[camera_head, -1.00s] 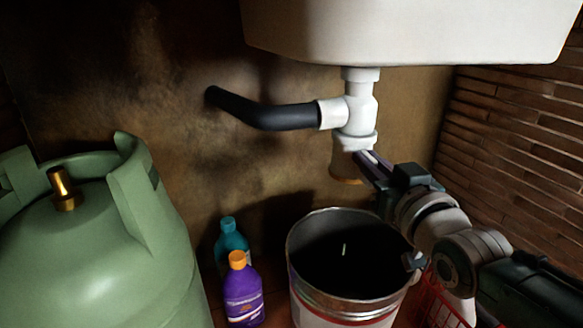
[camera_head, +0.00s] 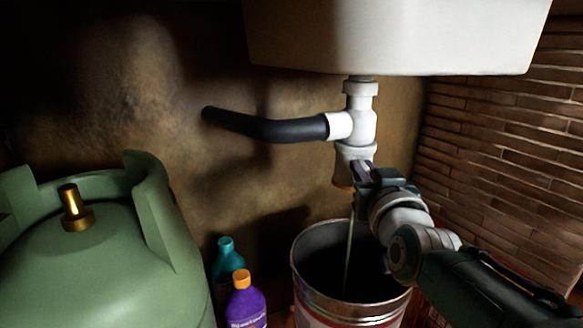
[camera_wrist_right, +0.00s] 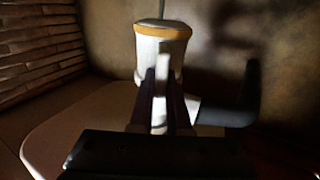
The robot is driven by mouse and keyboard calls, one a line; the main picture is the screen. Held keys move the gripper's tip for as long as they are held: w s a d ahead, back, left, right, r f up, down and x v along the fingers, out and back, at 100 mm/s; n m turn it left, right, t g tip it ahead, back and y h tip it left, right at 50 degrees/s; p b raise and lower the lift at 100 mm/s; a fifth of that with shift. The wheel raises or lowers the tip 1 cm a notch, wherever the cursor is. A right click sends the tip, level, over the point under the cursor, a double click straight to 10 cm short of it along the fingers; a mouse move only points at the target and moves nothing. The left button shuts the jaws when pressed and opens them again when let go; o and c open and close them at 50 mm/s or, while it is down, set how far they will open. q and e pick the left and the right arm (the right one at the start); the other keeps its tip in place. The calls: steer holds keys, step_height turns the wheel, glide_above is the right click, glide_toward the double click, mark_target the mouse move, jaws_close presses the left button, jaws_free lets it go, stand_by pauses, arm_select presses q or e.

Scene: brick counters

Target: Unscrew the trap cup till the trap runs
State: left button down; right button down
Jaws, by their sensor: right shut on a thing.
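The white trap (camera_head: 362,124) hangs under the sink, joined to a black pipe on its left. Its trap cup (camera_head: 346,168) is the pale lower part with an ochre bottom edge. My right gripper (camera_head: 361,172) is shut on the trap cup from the right and front. In the right wrist view the cup (camera_wrist_right: 148,58) shows upside down, with its ochre rim at the top and my fingers (camera_wrist_right: 160,100) against it. A thin greenish stream (camera_head: 349,240) runs from the cup down into the bucket (camera_head: 315,297). My left gripper is not in view.
The white sink (camera_head: 400,38) is overhead. A green gas cylinder (camera_head: 120,265) with a brass valve stands at left. Teal (camera_head: 226,262) and purple (camera_head: 246,303) bottles stand left of the bucket. A brick wall (camera_head: 500,150) is at right. The black pipe (camera_head: 265,127) enters the back wall.

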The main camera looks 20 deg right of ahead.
steer(key=c, duration=0.9)
jaws_free()
steer(key=shift+s, duration=0.15)
steer(key=p+v, duration=0.6)
steer(key=v, duration=0.3)
steer(key=shift+s+a, duration=0.15)
steer(key=shift+s, duration=0.15)
steer(key=shift+f, duration=0.1)
